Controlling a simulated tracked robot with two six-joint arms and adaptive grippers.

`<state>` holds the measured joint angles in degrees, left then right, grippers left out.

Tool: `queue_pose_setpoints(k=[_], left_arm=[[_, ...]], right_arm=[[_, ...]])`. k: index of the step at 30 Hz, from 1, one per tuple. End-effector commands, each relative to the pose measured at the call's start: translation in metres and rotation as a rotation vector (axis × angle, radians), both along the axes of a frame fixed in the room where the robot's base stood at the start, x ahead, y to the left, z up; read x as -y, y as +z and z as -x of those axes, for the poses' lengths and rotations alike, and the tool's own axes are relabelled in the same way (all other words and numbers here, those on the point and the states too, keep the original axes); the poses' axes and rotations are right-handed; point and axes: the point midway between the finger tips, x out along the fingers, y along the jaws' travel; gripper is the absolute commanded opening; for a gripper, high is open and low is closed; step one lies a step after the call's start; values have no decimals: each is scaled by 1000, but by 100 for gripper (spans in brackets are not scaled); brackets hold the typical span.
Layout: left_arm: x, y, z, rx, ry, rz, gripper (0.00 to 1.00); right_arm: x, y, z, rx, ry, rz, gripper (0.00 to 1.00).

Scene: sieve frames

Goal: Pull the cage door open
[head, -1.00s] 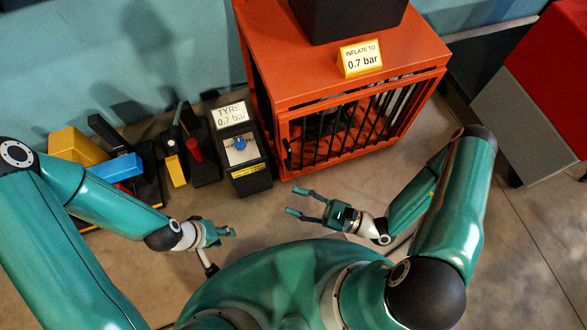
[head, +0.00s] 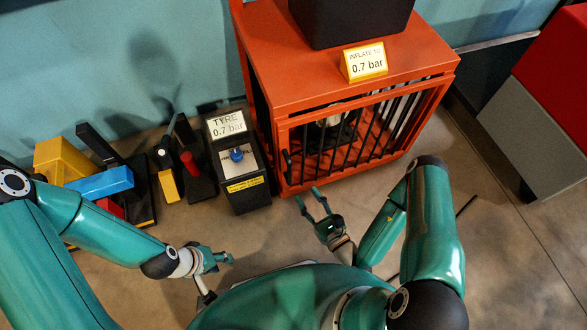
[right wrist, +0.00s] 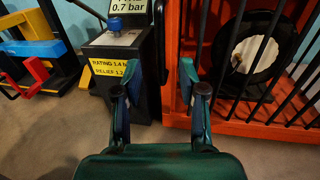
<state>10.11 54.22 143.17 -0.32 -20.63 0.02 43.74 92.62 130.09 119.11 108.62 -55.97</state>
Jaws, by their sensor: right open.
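The orange cage (head: 350,62) stands at the upper middle of the head view. Its barred door (head: 372,160) is at the front and appears shut. A small dark handle (head: 287,165) is on the door's left edge. A dark round thing with a pale centre (right wrist: 252,52) is behind the bars. My right gripper (head: 308,196) is open and empty, just in front of the door's lower left corner, pointing at the cage. It also shows in the right wrist view (right wrist: 158,95). My left gripper (head: 225,260) is at the lower left, away from the cage; its jaw state is unclear.
A black gauge box (head: 243,190) with a blue knob stands close left of the cage. Yellow, blue, red and black items (head: 100,183) stand further left. A red and grey block (head: 540,130) is at the right.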

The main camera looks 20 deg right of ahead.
Motion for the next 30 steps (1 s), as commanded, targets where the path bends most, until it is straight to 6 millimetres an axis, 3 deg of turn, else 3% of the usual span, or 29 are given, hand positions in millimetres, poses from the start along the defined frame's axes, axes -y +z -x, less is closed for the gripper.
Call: queue_pose_setpoints(k=[15, 21, 30], left_arm=[[0, -18, 0, 0, 0, 0, 40], [0, -21, 0, 0, 0, 0, 40], [0, -21, 0, 0, 0, 0, 40]], right_arm=[[-20, -1, -87, 6, 2, 2, 41], [-23, 0, -103, 2, 0, 1, 41], [-24, 0, -105, 0, -2, -1, 41]])
